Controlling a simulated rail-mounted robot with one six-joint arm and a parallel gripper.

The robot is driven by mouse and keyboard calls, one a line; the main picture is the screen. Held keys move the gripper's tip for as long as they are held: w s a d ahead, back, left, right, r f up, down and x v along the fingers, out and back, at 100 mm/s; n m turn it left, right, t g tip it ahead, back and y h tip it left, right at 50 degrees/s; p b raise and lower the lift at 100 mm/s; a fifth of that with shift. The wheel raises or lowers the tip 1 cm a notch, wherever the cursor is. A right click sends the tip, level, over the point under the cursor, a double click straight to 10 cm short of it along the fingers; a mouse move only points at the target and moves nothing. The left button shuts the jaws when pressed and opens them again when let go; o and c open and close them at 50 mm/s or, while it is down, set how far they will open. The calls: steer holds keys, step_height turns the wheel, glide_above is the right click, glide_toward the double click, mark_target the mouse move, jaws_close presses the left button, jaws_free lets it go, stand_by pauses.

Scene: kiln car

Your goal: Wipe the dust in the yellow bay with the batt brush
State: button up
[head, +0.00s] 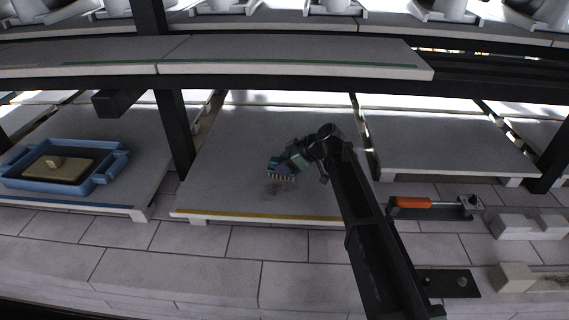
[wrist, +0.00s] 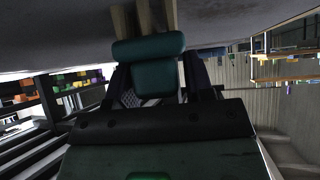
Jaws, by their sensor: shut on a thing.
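The yellow bay is a pale grey batt (head: 215,190) with a yellow stripe (head: 260,215) along its front edge. A dark smudge of dust (head: 273,190) lies on it, front of middle. My gripper (head: 292,164) is low over this batt and shut on the batt brush (head: 281,169), whose pale bristles point down. The brush is just behind the dust; I cannot tell whether the bristles touch the batt.
A blue tray (head: 108,178) holding a brown board stands on the blue-striped batt at left. A dark post (head: 174,135) rises between the bays. A green-striped shelf (head: 290,68) hangs above. An orange-handled tool (head: 412,203) lies at right. The right-hand batt (head: 450,150) is bare.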

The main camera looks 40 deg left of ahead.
steer(key=shift+s+d, duration=0.55)
steer(key=shift+s, duration=0.35)
steer(key=shift+s+d, duration=0.55)
steer(key=shift+s, duration=0.35)
steer(key=shift+s+d, duration=0.6)
steer(key=shift+s, duration=0.35)
steer(key=shift+s+d, duration=0.55)
steer(key=shift+s, duration=0.35)
steer(key=shift+s+d, duration=0.6)
steer(key=shift+s, duration=0.35)
steer(key=shift+s+d, duration=0.55)
steer(key=shift+s, duration=0.35)
steer(key=shift+r, duration=0.1)
step_height(320, 180, up, 7)
steer(key=p, duration=0.7)
steer(key=shift+w, duration=0.1)
